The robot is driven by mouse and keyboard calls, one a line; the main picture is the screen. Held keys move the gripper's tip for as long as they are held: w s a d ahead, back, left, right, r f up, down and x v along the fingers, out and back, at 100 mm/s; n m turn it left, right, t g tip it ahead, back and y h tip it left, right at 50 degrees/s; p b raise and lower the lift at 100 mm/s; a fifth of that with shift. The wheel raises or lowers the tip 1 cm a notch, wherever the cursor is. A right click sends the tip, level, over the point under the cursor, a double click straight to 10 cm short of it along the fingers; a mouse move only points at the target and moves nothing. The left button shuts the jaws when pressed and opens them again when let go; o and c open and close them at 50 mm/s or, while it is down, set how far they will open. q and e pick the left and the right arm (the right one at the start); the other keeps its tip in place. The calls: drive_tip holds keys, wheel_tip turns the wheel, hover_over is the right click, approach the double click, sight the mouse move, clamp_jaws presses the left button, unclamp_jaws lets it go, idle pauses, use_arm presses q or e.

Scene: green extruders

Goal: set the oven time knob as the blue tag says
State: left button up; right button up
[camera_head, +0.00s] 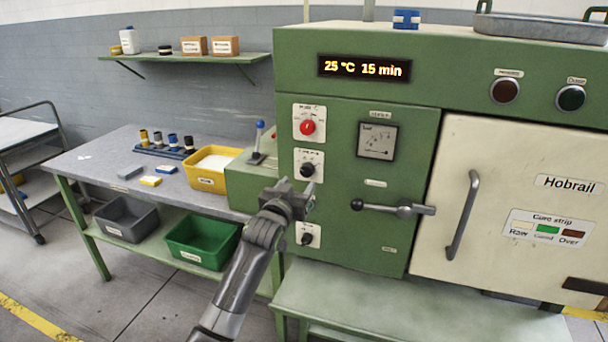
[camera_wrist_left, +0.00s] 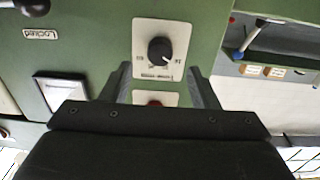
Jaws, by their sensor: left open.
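The green oven (camera_head: 340,220) shows 25 °C and 15 min on its display (camera_head: 364,68). Its left panel carries a red knob (camera_head: 308,127), a middle black knob (camera_head: 307,169) and a lower black knob (camera_head: 307,238). My left gripper (camera_head: 299,186) is open and empty just in front of the panel, near the middle knob. In the left wrist view, which looks upside down, a black knob (camera_wrist_left: 160,49) shows ahead between the fingers, apart from them. The red knob (camera_wrist_left: 155,101) is partly hidden by the gripper. A small blue block (camera_head: 406,18) sits on the oven; no tag wording is readable.
A door lever (camera_head: 395,207) sticks out right of the knobs, and the cream door has a handle (camera_head: 463,215). Left is a bench (camera_head: 95,165) with a yellow bin (camera_head: 205,183), blue and yellow pieces, and a blue-topped lever (camera_head: 259,140). A ledge (camera_head: 400,310) runs below.

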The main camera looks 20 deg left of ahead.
sight(305, 174)
use_arm(q)
drive_tip(key=shift+w+d, duration=0.1)
drive_tip(key=shift+w, duration=2.9)
drive_tip(key=c, duration=1)
drive_tip(key=shift+p, duration=0.3)
drive_tip(key=m+p, duration=0.1)
drive_tip(key=m, duration=0.2)
drive_tip(key=shift+m+p, duration=1.35)
drive_tip(key=shift+m, duration=1.05)
drive_tip(key=shift+f, duration=0.1)
